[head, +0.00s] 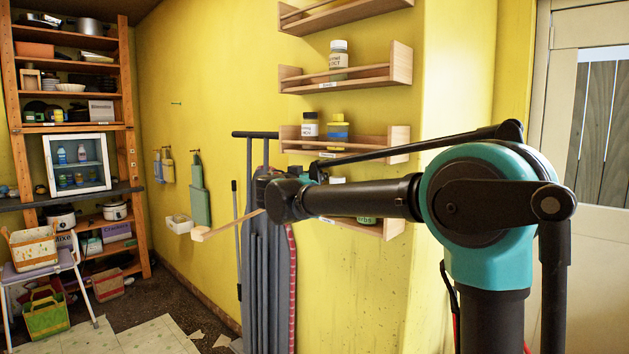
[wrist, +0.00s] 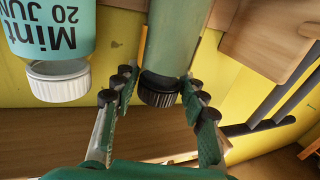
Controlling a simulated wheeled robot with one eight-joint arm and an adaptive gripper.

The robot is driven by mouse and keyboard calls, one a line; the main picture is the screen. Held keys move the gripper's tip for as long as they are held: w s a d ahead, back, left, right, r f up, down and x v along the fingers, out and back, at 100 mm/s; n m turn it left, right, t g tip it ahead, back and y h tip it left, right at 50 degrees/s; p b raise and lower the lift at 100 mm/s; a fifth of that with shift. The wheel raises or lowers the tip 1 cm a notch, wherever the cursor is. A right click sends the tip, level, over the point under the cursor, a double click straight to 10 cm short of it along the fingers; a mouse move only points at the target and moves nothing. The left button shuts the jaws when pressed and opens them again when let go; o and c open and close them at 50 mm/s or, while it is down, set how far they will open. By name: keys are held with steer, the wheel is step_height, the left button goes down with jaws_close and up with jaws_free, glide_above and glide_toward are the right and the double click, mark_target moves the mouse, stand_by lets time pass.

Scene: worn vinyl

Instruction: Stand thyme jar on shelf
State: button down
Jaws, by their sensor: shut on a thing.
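My gripper (wrist: 160,85) is shut on a green jar (wrist: 167,42) with a black ribbed cap in the wrist view. Its fingers close from both sides around the cap end. No label shows on this jar, and its base is outside the frame. A pale teal mint jar (wrist: 52,28) with a white cap is apart from it at the left, its lettering upside down. The wooden wall shelf (head: 397,145) is one of several stacked racks in the head view. My arm crosses in front of the lower racks; the gripper and held jar cannot be made out there.
A white-capped jar (head: 339,60) stands on an upper rack. A dark-capped jar (head: 310,127) and a yellow-capped blue jar (head: 338,130) share the middle rack. A wooden end panel (wrist: 270,40) is close beside the held jar. An ironing board (head: 268,280) leans below.

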steer(key=shift+f, duration=0.5)
steer(key=shift+f, duration=0.1)
steer(key=c, duration=0.9)
jaws_free()
steer(key=shift+o, duration=0.2)
steer(key=shift+s+a, duration=0.1)
steer(key=shift+s, duration=0.15)
steer(key=v, duration=1.1)
steer(key=shift+s, duration=0.3)
